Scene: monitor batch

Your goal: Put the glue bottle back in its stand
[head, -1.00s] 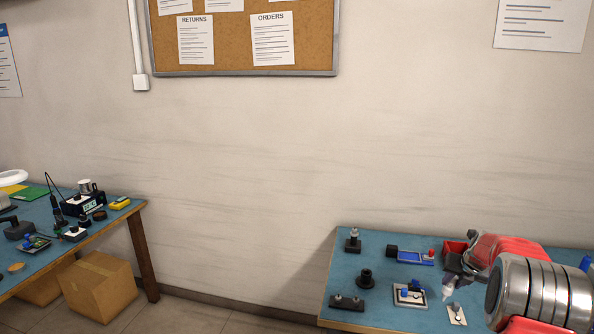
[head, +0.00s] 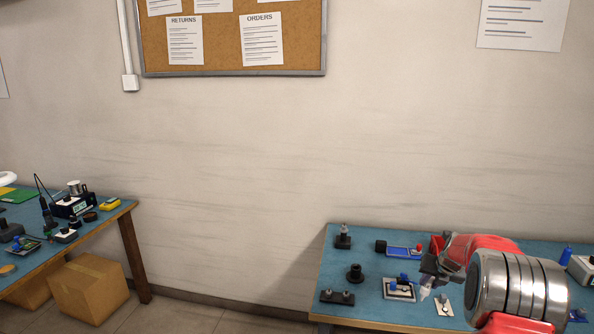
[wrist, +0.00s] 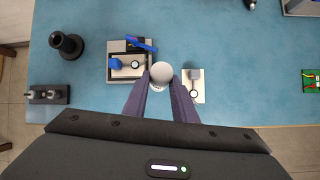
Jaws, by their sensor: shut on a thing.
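My gripper (wrist: 160,82) is shut on the glue bottle (wrist: 161,71), whose round whitish end shows between the fingers in the wrist view. In the head view my gripper (head: 429,275) is above the right bench, and the bottle's pale tip (head: 425,293) points down below it. A black round holder with a hollow top, seemingly the stand (head: 355,274), is on the bench to the left of my gripper. The stand also shows at upper left in the wrist view (wrist: 67,46), apart from the bottle, and looks empty.
Between stand and gripper is a grey fixture (wrist: 112,73) with blue parts. A white plate with a knob (wrist: 194,87) lies right of the fingers. A dark two-post block (head: 337,297) sits near the front edge. Blue bench surface (wrist: 215,35) is clear behind.

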